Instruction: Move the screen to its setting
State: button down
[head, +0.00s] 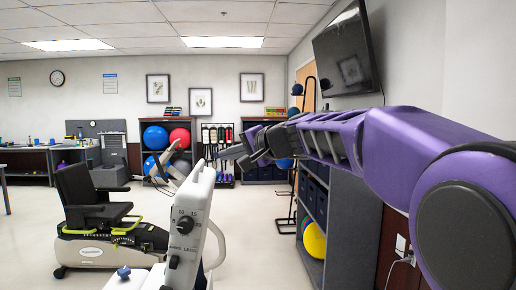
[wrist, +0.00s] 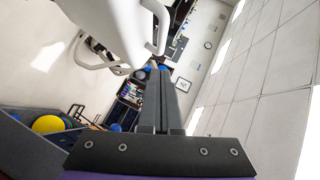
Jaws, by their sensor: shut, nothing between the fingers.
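The stepper's upright white console housing (head: 188,225) stands in the lower middle of the head view, edge-on, with dark knobs on its near side. The screen's face is turned away, so I cannot tell its setting. In the wrist view a large white part of the machine (wrist: 110,28) fills the upper left, with pale curved handles near it. My gripper (head: 222,153) is shut and empty, just above and right of the housing's top in the head view. In the wrist view the dark fingers of my gripper (wrist: 158,72) lie together, their tips near a handle; I cannot tell whether they touch.
The stepper's black seat (head: 85,190) is at left. A grey shelf (head: 345,215) with a yellow ball (head: 314,240) stands at right, under a wall-mounted television (head: 345,55). Racks with coloured balls stand at the back. The floor beyond the machine is open.

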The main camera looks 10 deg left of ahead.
aim_at(185, 178)
jog(key=shift+s+a+f, duration=0.1)
jog(key=shift+a+f, duration=0.2)
jog(key=shift+a, duration=0.4)
jog(key=shift+a+f, duration=0.3)
jog(key=shift+a, duration=0.4)
jog(key=shift+s+a+f, duration=0.1)
jog(key=shift+a+f, duration=0.2)
jog(key=shift+a, duration=0.4)
jog(key=a, duration=0.2)
jog(key=s+a, duration=0.1)
jog(key=a, duration=0.1)
jog(key=a+p, duration=0.1)
jog(key=a, duration=0.1)
jog(key=shift+s+a+r, duration=0.1)
jog(key=shift+s+r, duration=0.2)
jog(key=shift+r, duration=0.1)
